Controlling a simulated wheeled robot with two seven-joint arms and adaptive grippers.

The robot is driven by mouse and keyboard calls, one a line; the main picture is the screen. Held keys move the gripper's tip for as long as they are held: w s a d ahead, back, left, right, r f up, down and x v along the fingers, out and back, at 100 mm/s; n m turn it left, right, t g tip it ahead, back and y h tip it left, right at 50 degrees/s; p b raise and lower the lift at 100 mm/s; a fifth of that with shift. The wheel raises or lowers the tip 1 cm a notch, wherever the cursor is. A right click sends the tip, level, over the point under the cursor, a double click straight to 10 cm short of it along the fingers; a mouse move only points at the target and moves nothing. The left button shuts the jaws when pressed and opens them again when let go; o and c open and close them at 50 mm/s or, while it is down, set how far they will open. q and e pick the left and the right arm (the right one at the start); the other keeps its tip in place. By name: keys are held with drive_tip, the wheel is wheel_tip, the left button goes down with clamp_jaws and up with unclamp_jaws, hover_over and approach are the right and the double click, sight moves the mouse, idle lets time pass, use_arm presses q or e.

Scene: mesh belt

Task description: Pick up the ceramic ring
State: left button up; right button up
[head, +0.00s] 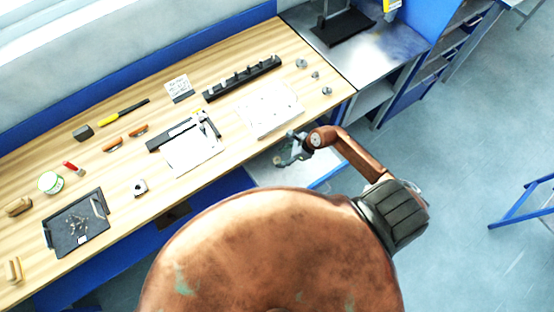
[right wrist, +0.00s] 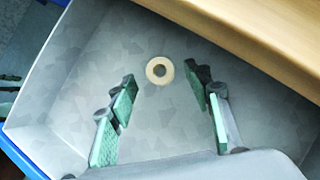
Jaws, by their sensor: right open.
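The ceramic ring (right wrist: 150,71) is a small cream-coloured ring with a round hole. In the right wrist view it lies flat on a grey mottled surface (right wrist: 75,110). My right gripper (right wrist: 160,88) is open, with its green-padded fingers to either side of the picture and the ring between and slightly beyond the tips. Nothing is between the fingers' pads. In the head view my right gripper (head: 287,156) hangs off the wooden table's front edge, over a pale surface; I cannot make out the ring there. My left gripper is not in view.
The wooden table (head: 225,90) holds a dark tray (head: 60,222), white boards, a black rack (head: 243,78) and small tools. Its edge (right wrist: 245,35) runs close by the gripper at the upper right of the wrist view. A blue rim (right wrist: 22,155) borders the grey surface.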

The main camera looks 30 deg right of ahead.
drive_tip(key=shift+x, duration=1.35)
drive_tip(key=shift+c, duration=0.4)
drive_tip(key=c, duration=1)
drive_tip(key=shift+r, duration=0.15)
drive_tip(key=shift+c, duration=0.3)
